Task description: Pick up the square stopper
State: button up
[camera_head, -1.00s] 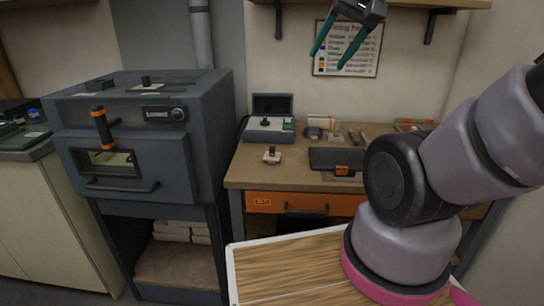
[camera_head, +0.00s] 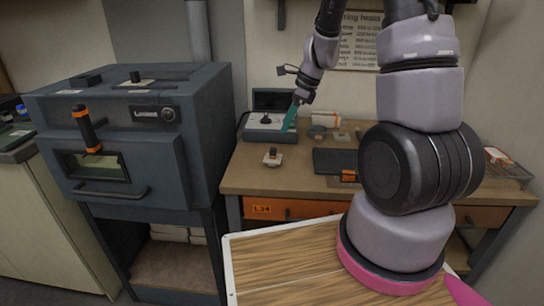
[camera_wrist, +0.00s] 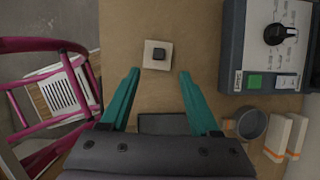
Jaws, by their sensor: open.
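The likely square stopper is a pale square plate with a dark square knob (camera_head: 272,158), lying on the workbench near its front left edge. It also shows at the top middle of the wrist view (camera_wrist: 150,60). My gripper (camera_head: 290,118) is over the workbench, pointing down, in front of the grey control box. In the wrist view my gripper (camera_wrist: 158,72) is open and empty, its two teal fingers spread. The stopper appears just past the fingertips, lined up with the gap between them. Nothing touches it, and it is fully visible there.
The grey control box (camera_head: 262,134) with a dial stands behind the stopper. A dark tray (camera_head: 331,161) and a round grey cup (camera_wrist: 251,124) lie on the workbench (camera_head: 240,176). A blue-grey furnace (camera_head: 185,150) stands at the left. Bench around the stopper is clear.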

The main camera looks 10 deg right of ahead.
aim_at(273, 148)
jog(key=x, duration=0.6)
jog(key=shift+w+d+f, duration=0.15)
jog(key=shift+f, duration=0.15)
jog(key=shift+s+a+x, duration=0.1)
jog(key=shift+s+x, duration=0.05)
jog(key=shift+x, duration=1.2)
jog(key=shift+s+a+x, duration=0.1)
jog(key=shift+a+x, duration=0.05)
jog(key=shift+x, duration=1.15)
jog(key=shift+r, duration=0.1)
grip_shut()
